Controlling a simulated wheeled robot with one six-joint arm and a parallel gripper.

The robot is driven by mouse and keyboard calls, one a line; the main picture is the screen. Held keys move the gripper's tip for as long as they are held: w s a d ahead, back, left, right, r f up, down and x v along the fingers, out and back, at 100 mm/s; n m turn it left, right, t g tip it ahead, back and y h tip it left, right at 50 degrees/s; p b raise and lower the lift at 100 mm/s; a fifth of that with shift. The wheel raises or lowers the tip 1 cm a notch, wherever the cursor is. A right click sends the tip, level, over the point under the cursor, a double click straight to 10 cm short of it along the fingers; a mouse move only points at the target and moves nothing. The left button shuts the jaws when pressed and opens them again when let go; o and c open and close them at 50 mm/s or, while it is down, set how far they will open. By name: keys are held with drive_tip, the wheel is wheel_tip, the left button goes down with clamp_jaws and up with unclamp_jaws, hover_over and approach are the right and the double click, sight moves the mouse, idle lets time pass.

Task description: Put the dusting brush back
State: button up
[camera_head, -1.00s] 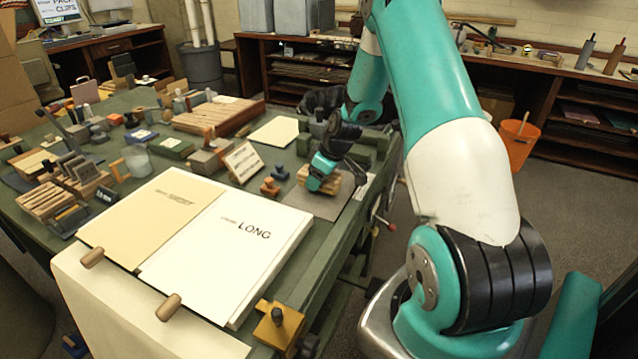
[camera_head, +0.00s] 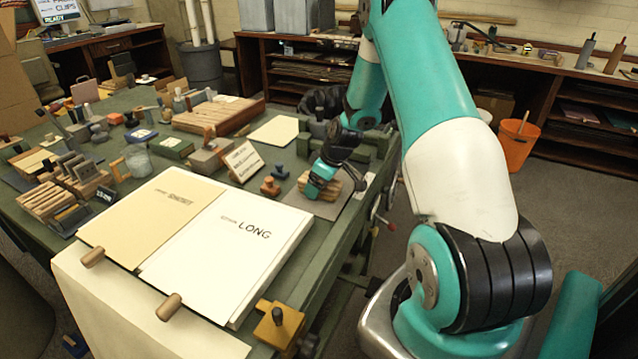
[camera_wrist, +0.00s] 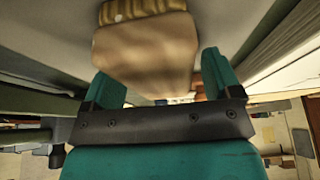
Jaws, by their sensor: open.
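My gripper (camera_head: 316,192) is low over the grey mat at the table's right edge, with its jaws open. A light wooden piece with dark lines (camera_head: 347,183) lies on the mat right beside it, partly hidden by the gripper. In the wrist view, a tan, rounded block with a ridged golden band (camera_wrist: 145,50) is ahead of the open fingers (camera_wrist: 160,78), roughly between them. I cannot tell whether they touch it, or whether it is the dusting brush. No other thing is clearly a brush.
The grey mat (camera_head: 330,209) lies by the table's edge. Small orange-brown pieces (camera_head: 270,186) and a tilted card (camera_head: 243,161) stand left of it. An open book (camera_head: 235,245) fills the near table. The far left is crowded with tools and racks (camera_head: 70,190).

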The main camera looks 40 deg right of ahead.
drive_tip(key=v, duration=1.1)
drive_tip(key=shift+a+r, duration=0.15)
drive_tip(key=shift+r, duration=0.2)
drive_tip(key=s+a+r+n+g+y, duration=0.15)
drive_tip(key=a+r, duration=0.35)
drive_tip(key=a, duration=0.7)
drive_tip(key=s+a+r+y, duration=0.15)
drive_tip(key=a+r, duration=0.35)
drive_tip(key=a, duration=0.6)
drive_tip(key=s+a+r+n+g, duration=0.1)
drive_tip(key=s+a+r, duration=0.1)
drive_tip(key=s+a, duration=0.5)
drive_tip(key=s+a+r+g, duration=0.2)
drive_tip(key=s+a, duration=0.5)
drive_tip(key=s, duration=0.5)
drive_tip(key=shift+n, duration=0.35)
